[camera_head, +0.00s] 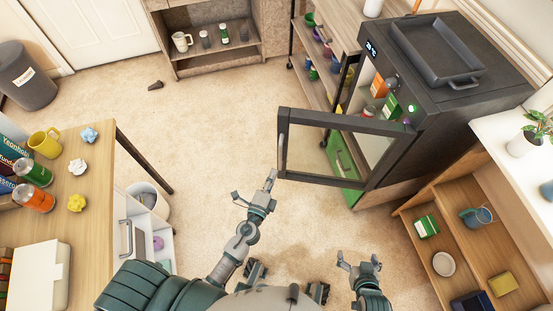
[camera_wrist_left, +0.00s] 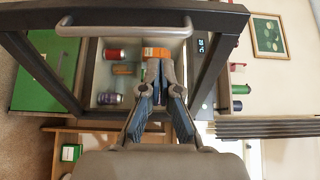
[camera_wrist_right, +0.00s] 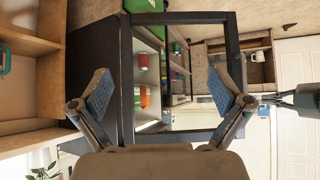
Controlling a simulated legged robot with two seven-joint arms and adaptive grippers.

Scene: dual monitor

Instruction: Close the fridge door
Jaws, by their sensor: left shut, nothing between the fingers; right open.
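The black fridge (camera_head: 440,95) stands at the right in the head view. Its glass-paned door (camera_head: 345,150) is swung wide open towards me, with a metal handle (camera_head: 283,150) at the frame's left end. My left gripper (camera_head: 270,183) is shut and empty, close to the handle end of the door. In the left wrist view the handle (camera_wrist_left: 125,27) lies beyond the fingertips, with no grip on it; contact with the door cannot be told. My right gripper (camera_head: 358,264) is open and empty, lower right, apart from the door. It also shows in the right wrist view (camera_wrist_right: 155,85).
Cans and boxes stand inside the fridge, such as an orange box (camera_head: 378,88). A dark tray (camera_head: 437,50) lies on top. A wooden shelf unit (camera_head: 455,250) is at the right, a desk (camera_head: 98,190) at the left. The carpet between is mostly clear.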

